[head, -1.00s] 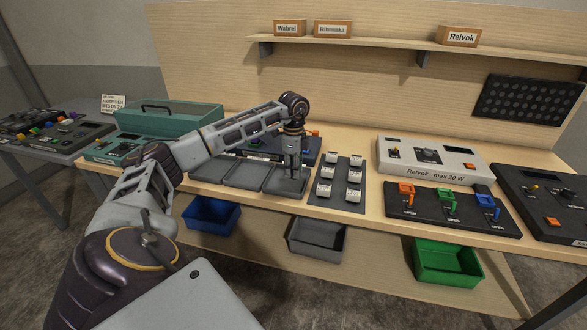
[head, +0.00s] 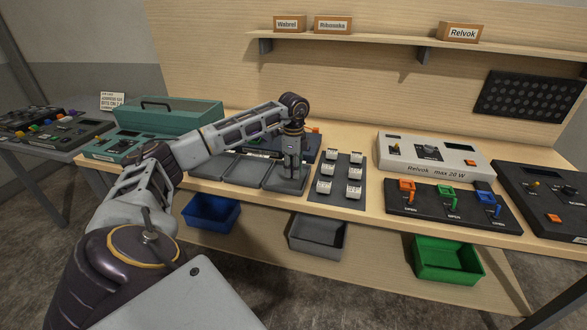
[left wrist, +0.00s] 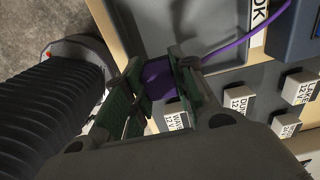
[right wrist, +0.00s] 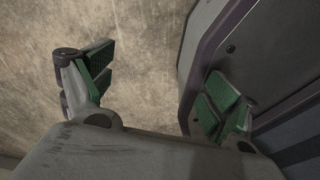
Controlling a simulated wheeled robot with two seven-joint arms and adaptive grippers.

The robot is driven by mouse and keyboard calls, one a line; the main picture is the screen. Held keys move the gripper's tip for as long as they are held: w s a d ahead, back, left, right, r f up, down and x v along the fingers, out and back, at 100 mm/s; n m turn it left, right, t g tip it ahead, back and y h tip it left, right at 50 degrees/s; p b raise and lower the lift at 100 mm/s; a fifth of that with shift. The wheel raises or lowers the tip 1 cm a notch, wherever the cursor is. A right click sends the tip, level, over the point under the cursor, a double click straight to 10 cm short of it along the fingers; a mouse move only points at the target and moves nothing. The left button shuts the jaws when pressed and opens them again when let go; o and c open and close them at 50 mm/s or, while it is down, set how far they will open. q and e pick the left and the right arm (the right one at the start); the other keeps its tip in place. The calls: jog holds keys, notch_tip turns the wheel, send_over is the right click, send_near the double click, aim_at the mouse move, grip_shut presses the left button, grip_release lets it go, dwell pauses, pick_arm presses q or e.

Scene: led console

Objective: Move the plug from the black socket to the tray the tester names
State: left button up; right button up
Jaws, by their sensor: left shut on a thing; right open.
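My left gripper (head: 290,180) is low over the rightmost of several grey trays (head: 300,187) on the bench. In the left wrist view, its fingers (left wrist: 160,85) are shut on a purple plug (left wrist: 157,76), with a purple cable (left wrist: 235,45) running up to the right. A tray (left wrist: 190,25) lies beyond the fingers, beside a white label (left wrist: 259,14) whose visible letters read "OK". A blue box (head: 308,148), partly hidden by my arm, stands behind the trays. My right gripper (right wrist: 145,90) is open and empty in the right wrist view. I cannot make out the black socket.
A dark panel with several labelled white blocks (head: 325,172) stands just right of the trays. Further right are a white "Relvok max 20 W" unit (head: 433,170) and a coloured lever panel (head: 450,221). Blue (head: 209,221), grey and green bins hang below the bench edge.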

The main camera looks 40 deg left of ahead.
pick_arm(q)
jog(key=shift+f, duration=0.4)
pick_arm(e)
jog(key=shift+s+f, duration=0.25)
jog(key=shift+s, duration=0.55)
pick_arm(q)
jog(key=shift+f+b, duration=0.4)
jog(key=shift+f, duration=0.05)
pick_arm(e)
jog(key=shift+a+f, duration=0.15)
jog(key=shift+f, duration=0.1)
pick_arm(q)
jog(key=shift+f, duration=0.6)
pick_arm(e)
jog(key=shift+w+f, duration=0.1)
dwell(0.3)
jog(key=shift+d+r, duration=0.2)
jog(key=shift+d, duration=0.05)
dwell(0.4)
pick_arm(q)
jog(key=shift+f, duration=0.75)
pick_arm(e)
jog(key=shift+w+a+r, duration=0.1)
dwell(1.8)
